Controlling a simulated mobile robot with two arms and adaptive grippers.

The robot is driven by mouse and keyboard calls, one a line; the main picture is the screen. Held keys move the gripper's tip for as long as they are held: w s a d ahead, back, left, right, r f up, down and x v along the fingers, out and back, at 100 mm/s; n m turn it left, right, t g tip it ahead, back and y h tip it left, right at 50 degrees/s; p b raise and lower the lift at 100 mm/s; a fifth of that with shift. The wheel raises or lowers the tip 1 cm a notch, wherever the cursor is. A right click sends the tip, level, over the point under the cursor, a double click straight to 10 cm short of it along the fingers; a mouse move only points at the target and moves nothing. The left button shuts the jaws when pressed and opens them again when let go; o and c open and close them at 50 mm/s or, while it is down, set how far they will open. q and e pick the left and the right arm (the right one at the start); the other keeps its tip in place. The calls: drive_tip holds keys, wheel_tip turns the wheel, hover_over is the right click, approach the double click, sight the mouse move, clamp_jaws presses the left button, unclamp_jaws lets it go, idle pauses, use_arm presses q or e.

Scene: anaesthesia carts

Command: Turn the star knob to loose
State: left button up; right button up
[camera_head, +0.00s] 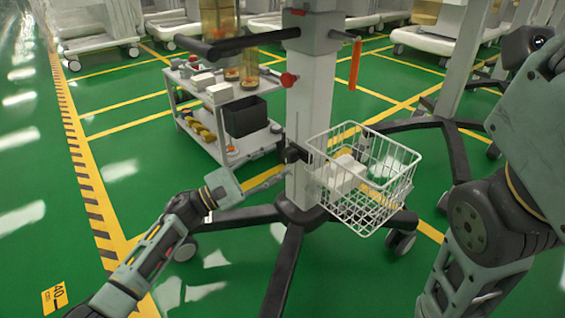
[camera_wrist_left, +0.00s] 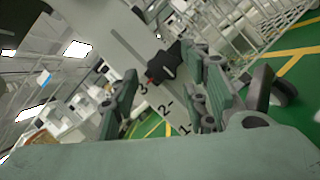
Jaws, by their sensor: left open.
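A dark knob and clamp (camera_head: 295,153) sits on the left side of the pale column (camera_head: 312,110), level with the wire basket's rim. My right gripper is outside the views.
A white wire basket (camera_head: 365,190) with pale boxes hangs right of the column. Dark wheeled legs (camera_head: 285,265) spread below. A grey trolley (camera_head: 240,150) stands behind left. A red knob (camera_head: 288,80) and a black handle (camera_head: 235,45) are higher up. The green floor at left is clear.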

use_arm(q)
drive_tip(key=shift+b+x, duration=0.3)
drive_tip(key=shift+x, duration=0.9)
drive_tip(key=shift+w, duration=0.1)
drive_tip(key=c, duration=1)
drive_tip(key=shift+a+n+t, duration=0.1)
drive_tip(key=shift+n+t, duration=0.2)
drive_tip(key=shift+n, duration=0.1)
drive_tip(key=n+t, duration=0.1)
drive_tip(key=n, duration=0.2)
drive_tip(key=shift+t+y, duration=0.3)
drive_tip(key=shift+f+n+t+y+p, duration=0.1)
drive_tip(key=shift+n+t+y+p, duration=0.3)
drive_tip(key=shift+n, duration=1.05)
drive_tip(key=shift+n+t+y+p, duration=0.1)
drive_tip(key=shift+n+t+y, duration=0.4)
drive_tip(key=shift+n+t, duration=0.7)
drive_tip(key=shift+n+g, duration=0.3)
drive_tip(key=shift+n, duration=0.25)
